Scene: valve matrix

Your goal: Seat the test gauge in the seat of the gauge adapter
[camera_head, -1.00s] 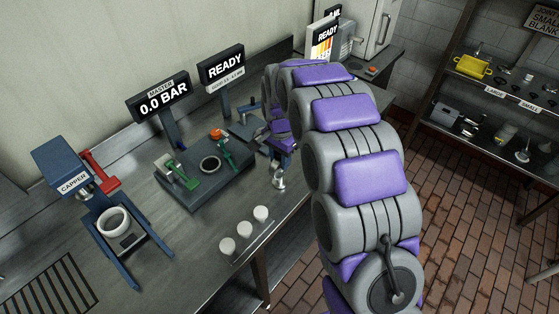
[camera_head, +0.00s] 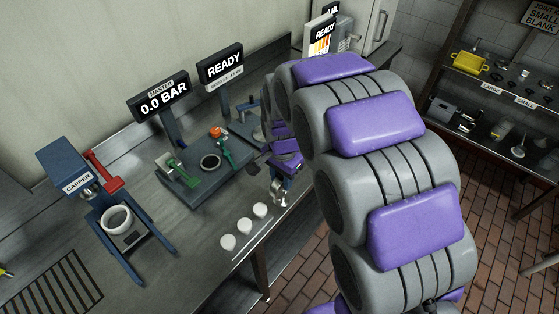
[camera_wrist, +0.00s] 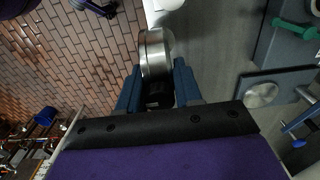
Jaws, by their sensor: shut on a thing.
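My gripper (camera_wrist: 157,88) is shut on a silver, round metal piece with a dark stem, which I take to be the test gauge (camera_wrist: 156,52). In the head view my gripper (camera_head: 280,180) holds the gauge (camera_head: 278,198) near the bench's front edge, right of the white caps. A dark block (camera_head: 188,196) on the bench has a black ring seat (camera_head: 210,162) and green handles. Behind it stands another low fixture (camera_head: 247,128), partly hidden by my arm. I cannot tell which is the gauge adapter. The gauge is apart from both.
Several white caps (camera_head: 244,225) stand at the bench's front edge. The blue capper (camera_head: 72,168) stands at left. Sign posts reading 0.0 BAR (camera_head: 163,97) and READY (camera_head: 224,68) rise behind. A plate with a silver disc (camera_wrist: 262,94) lies right in the wrist view.

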